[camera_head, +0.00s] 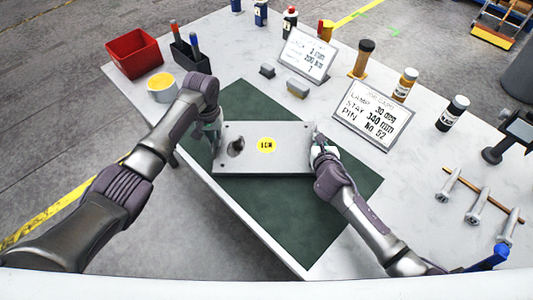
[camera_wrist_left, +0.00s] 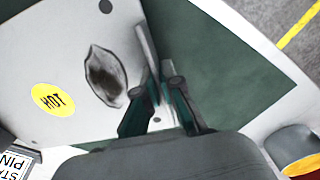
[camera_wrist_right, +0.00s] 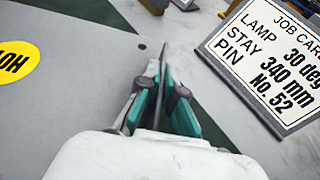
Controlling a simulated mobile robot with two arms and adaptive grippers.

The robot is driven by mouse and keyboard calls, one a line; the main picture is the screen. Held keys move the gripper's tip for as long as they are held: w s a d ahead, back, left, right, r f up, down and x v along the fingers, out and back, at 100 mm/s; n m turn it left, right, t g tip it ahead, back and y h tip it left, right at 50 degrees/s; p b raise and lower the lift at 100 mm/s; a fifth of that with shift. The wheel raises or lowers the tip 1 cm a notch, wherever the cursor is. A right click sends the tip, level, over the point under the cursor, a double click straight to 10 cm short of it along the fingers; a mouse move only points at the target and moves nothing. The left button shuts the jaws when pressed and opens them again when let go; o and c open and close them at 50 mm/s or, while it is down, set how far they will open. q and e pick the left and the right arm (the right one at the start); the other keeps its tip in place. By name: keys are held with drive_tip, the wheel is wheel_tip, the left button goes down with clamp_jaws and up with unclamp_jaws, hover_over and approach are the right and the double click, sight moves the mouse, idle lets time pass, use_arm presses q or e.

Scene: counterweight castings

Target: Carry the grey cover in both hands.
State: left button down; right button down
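The grey cover (camera_head: 290,160) is a flat rectangular plate over the dark green mat (camera_head: 300,225). It bears a yellow round label reading HOT (camera_wrist_left: 54,99) and a dark oval feature (camera_wrist_left: 105,76). My left gripper (camera_head: 214,131) is at its left end; in the left wrist view its teal-padded fingers (camera_wrist_left: 160,105) close on the cover's edge. My right gripper (camera_head: 316,145) is at its right end; in the right wrist view its fingers (camera_wrist_right: 165,90) pinch that edge. The cover looks about level. I cannot tell whether it is clear of the mat.
A job card (camera_head: 372,113) and another sign (camera_head: 305,54) stand behind and right. A red bin (camera_head: 134,54), a tool holder (camera_head: 190,55) and a yellow-filled cup (camera_head: 162,87) stand back left. Small blocks (camera_head: 297,88) lie behind the cover. Bolts (camera_head: 476,207) lie at right.

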use_arm(q)
drive_tip(key=shift+a+f, duration=0.1)
drive_tip(key=shift+f, duration=0.3)
use_arm(e)
drive_tip(key=shift+d+f, duration=0.1)
drive_tip(key=shift+f, duration=0.3)
use_arm(q)
drive_tip(key=c, duration=1.8)
unclamp_jaws()
drive_tip(key=shift+b, duration=0.3)
use_arm(e)
drive_tip(key=c, duration=1.8)
unclamp_jaws()
use_arm(q)
drive_tip(key=o, duration=0.5)
drive_tip(key=shift+s, duration=0.1)
use_arm(e)
drive_tip(key=o, duration=0.5)
drive_tip(key=shift+s, duration=0.1)
drive_tip(key=shift+s+r, duration=0.1)
drive_tip(key=v, duration=1.1)
drive_tip(key=shift+s+r, duration=0.1)
drive_tip(key=shift+s, duration=0.3)
use_arm(q)
wheel_tip(320, 180, up, 12)
drive_tip(key=shift+r, duration=0.1)
